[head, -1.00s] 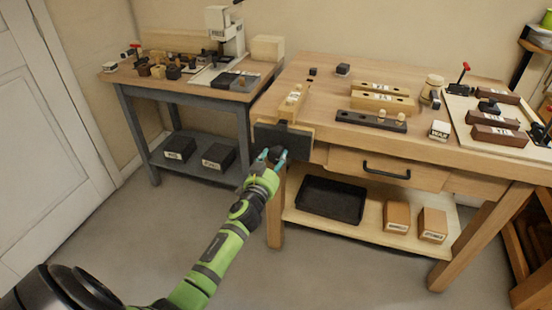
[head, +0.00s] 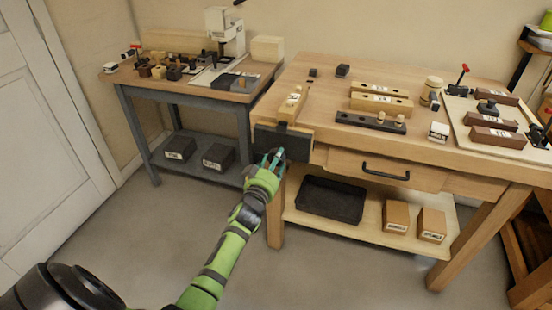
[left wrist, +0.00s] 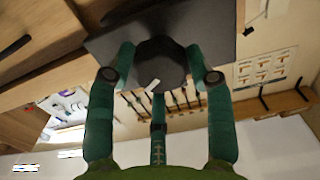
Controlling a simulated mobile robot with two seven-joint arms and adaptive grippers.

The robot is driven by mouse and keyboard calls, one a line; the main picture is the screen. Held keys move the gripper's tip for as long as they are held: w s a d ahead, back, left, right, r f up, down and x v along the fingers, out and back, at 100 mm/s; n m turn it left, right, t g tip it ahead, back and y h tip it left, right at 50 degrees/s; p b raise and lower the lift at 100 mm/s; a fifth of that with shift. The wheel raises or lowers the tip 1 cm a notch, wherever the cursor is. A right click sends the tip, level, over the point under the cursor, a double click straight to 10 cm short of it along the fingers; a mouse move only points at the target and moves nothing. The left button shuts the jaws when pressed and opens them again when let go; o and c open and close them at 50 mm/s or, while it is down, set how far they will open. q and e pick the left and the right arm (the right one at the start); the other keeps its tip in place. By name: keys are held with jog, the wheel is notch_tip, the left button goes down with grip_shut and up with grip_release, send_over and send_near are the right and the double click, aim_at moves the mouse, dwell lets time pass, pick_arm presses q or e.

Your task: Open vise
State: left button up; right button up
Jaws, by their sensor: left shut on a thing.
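The vise (head: 283,141) is a dark front plate with a wooden jaw block, mounted at the left front corner of the wooden workbench. My left gripper (head: 272,158) is in front of this plate, at its lower edge. In the left wrist view, its teal fingers (left wrist: 160,72) close around a round dark knob (left wrist: 160,62) that stands out from the dark vise plate (left wrist: 215,28). The fingers hide part of the knob, and in the head view they hide it almost fully. My right gripper is not in view.
The workbench (head: 325,88) carries wooden and dark blocks and a tray (head: 500,150) at the right. A drawer with a black handle (head: 385,170) is right of the vise. A black bin (head: 330,199) is on the lower shelf. Open floor lies left of my arm.

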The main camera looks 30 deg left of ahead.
pick_arm(q)
jog(key=n+p, duration=0.1)
jog(key=n, duration=0.1)
jog(key=shift+n, duration=0.3)
jog(key=n+p, duration=0.1)
jog(key=n, duration=0.1)
jog(key=shift+n, duration=0.4)
